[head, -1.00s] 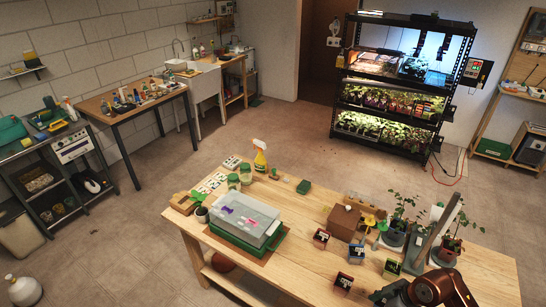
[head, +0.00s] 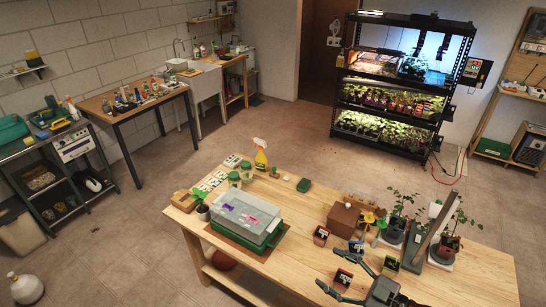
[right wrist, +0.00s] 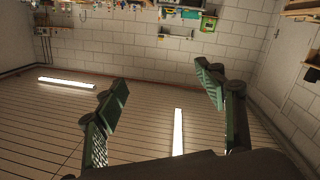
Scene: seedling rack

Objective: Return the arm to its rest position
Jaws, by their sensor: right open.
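My right gripper (head: 327,267) is at the front right of the workbench in the head view, its fingers spread wide and pointing left. It also shows in the right wrist view (right wrist: 160,78), open, with nothing between the fingers. That view looks toward a block wall and slatted ceiling, upside down. Most of the right arm is out of view. My left gripper is not in view.
Tall potted plants stand at right beside a grey upright stand (head: 420,240). A lidded green tray (head: 240,235) sits left.

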